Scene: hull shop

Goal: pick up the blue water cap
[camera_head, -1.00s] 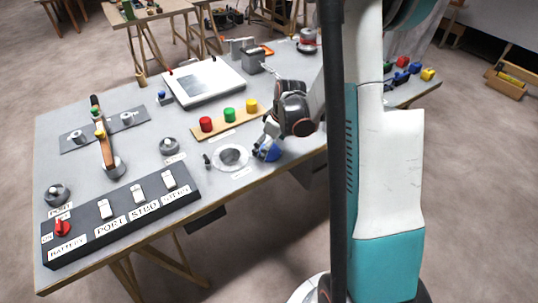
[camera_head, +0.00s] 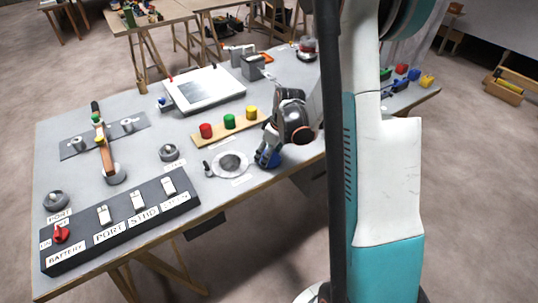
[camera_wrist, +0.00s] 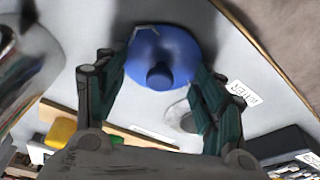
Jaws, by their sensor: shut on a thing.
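The blue water cap (camera_wrist: 163,58) is a round blue disc with a darker knob at its middle. In the wrist view it sits between the two fingers of my gripper (camera_wrist: 160,85), which are shut on it from both sides. In the head view my gripper (camera_head: 268,155) points down at the table's near edge, and the blue cap (camera_head: 266,160) shows only partly at its tip. It is just right of a round pale fitting (camera_head: 230,164) with a grey centre. I cannot tell whether the cap touches the table.
A wooden strip with red (camera_head: 206,131), green (camera_head: 229,121) and yellow (camera_head: 251,113) caps lies just behind. A black switch panel (camera_head: 124,222) fills the near left of the table. A white hatch panel (camera_head: 203,91) lies farther back. A small dark peg (camera_head: 207,167) stands left of the fitting.

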